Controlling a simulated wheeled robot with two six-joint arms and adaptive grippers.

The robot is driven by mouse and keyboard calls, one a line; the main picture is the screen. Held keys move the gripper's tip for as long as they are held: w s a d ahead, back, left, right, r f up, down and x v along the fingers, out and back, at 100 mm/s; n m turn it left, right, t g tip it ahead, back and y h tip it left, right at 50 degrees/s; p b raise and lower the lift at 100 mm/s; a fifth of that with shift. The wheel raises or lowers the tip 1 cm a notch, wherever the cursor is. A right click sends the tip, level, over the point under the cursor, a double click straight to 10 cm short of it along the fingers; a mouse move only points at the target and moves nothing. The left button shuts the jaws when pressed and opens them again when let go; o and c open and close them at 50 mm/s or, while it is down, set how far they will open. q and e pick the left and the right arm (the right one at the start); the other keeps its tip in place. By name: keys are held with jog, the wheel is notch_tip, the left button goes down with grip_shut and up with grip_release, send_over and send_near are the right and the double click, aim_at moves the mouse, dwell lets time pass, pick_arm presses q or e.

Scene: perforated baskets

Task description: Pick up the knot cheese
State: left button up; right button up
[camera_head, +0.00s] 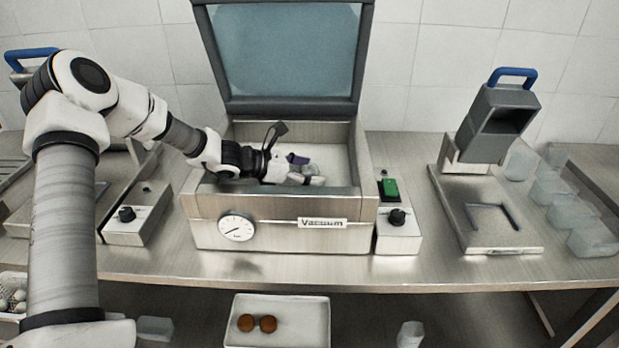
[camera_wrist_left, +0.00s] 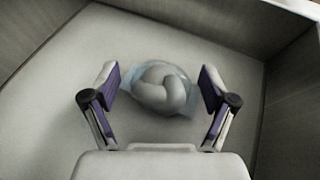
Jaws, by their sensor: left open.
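The knot cheese (camera_wrist_left: 160,89) is a pale, twisted lump with a clear bluish film around it. It lies on the floor of the vacuum machine's chamber (camera_head: 338,160). In the left wrist view my left gripper (camera_wrist_left: 163,88) is open, with one finger on each side of the cheese and a gap to each. In the head view the left gripper (camera_head: 308,171) reaches into the chamber from the left, and the cheese (camera_head: 309,167) is partly hidden behind its fingers. My right gripper is not in view.
The machine's lid (camera_head: 288,50) stands open behind the chamber, whose metal walls surround the gripper. A sealer (camera_head: 497,120) and clear containers (camera_head: 552,190) stand at the right. A white tray (camera_head: 277,335) with two brown round items is below the table's front edge.

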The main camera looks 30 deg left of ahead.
pick_arm(q)
jog(key=shift+r, duration=0.1)
jog(key=shift+s, duration=0.1)
jog(key=c, duration=1.4)
